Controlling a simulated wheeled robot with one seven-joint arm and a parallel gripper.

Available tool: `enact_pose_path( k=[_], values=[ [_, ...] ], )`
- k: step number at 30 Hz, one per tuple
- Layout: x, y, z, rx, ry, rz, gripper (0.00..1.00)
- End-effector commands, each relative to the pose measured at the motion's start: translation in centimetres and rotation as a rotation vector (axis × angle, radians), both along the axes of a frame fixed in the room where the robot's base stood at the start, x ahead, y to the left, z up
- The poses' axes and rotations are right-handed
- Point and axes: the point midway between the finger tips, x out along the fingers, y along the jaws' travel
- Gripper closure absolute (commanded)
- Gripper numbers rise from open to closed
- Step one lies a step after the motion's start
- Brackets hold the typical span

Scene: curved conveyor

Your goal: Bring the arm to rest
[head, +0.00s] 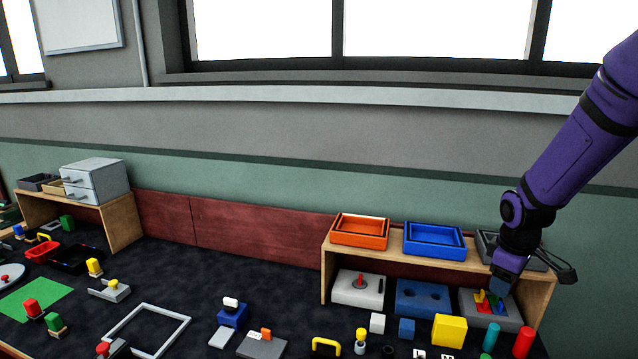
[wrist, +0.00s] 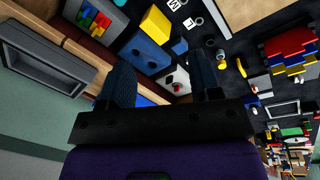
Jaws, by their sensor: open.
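My purple arm reaches in from the right edge of the head view and bends down at a black joint.
The wooden shelf (head: 327,283) carries an orange tray (head: 360,243), a blue tray (head: 434,253) and a grey tray partly behind my arm. A yellow block (head: 449,331), a teal cylinder (head: 491,337) and a red cylinder (head: 523,343) stand in front.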

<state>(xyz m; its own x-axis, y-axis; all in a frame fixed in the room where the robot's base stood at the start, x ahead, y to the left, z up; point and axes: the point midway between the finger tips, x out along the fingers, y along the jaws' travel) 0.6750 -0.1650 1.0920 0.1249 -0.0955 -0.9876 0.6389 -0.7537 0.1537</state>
Motion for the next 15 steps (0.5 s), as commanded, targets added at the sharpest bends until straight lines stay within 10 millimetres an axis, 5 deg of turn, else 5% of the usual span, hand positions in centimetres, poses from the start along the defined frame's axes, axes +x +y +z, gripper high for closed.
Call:
enact_pose_path(
  k=[15],
  values=[
    [-6.2,3.8,11.7,0.029,-0.142,-0.242,0.42]
  ],
)
